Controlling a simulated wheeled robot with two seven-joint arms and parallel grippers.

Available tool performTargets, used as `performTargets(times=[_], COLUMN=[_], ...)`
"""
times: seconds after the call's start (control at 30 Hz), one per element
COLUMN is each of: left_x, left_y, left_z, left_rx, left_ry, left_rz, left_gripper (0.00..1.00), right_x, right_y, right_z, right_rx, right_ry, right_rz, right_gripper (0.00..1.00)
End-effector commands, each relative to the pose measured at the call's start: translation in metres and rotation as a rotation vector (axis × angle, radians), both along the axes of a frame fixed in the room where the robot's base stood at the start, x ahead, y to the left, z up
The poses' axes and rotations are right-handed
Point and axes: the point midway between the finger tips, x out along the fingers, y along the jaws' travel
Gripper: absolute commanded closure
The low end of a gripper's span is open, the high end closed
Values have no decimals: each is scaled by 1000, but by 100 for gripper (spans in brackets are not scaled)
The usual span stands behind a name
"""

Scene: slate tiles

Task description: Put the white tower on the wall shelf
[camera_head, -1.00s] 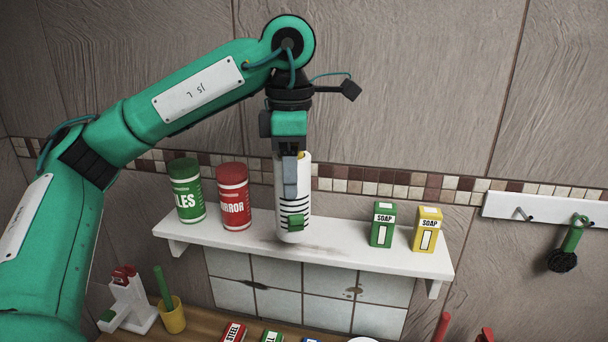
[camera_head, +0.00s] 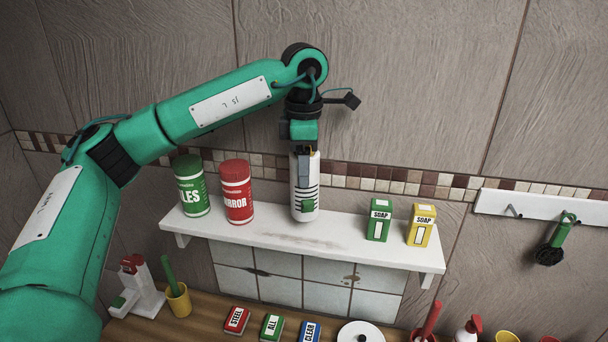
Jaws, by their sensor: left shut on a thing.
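The tower is upright over the wall shelf (camera_head: 270,237), between the red can and the green soap box. Its base shows against the back half of the white shelf top. I cannot tell whether the base touches the shelf or is slightly above it. The gripper hides part of its upper front. My right gripper is not in view.
A green can (camera_head: 192,195) and red can (camera_head: 237,205) stand on the shelf left of the tower. A green soap box (camera_head: 379,220) and yellow soap box (camera_head: 421,225) stand right of it. Shelf space is clear between tower and green box. A hook rail (camera_head: 540,209) hangs right.

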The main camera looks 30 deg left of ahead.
Motion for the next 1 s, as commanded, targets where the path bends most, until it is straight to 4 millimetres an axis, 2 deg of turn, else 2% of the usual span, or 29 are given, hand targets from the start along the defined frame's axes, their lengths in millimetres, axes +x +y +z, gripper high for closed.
performTargets(times=[0.2,0.3,0.77,0.8,0.9,1.0], left_x=[0,2,3,3,3,3], left_y=[1,1,1,1,1,1], left_z=[-27,-31,-41,-41,-40,-40], left_rx=[1,0,-1,-1,0,0], left_ry=[3,0,0,0,0,0], left_rz=[1,2,1,1,1,2], left_gripper=[84,84,84,44,25,24], right_x=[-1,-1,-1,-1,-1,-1], right_y=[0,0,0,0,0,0], right_z=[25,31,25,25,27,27], right_rx=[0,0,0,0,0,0], right_ry=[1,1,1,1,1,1], right_rz=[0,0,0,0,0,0], right_gripper=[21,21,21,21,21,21])
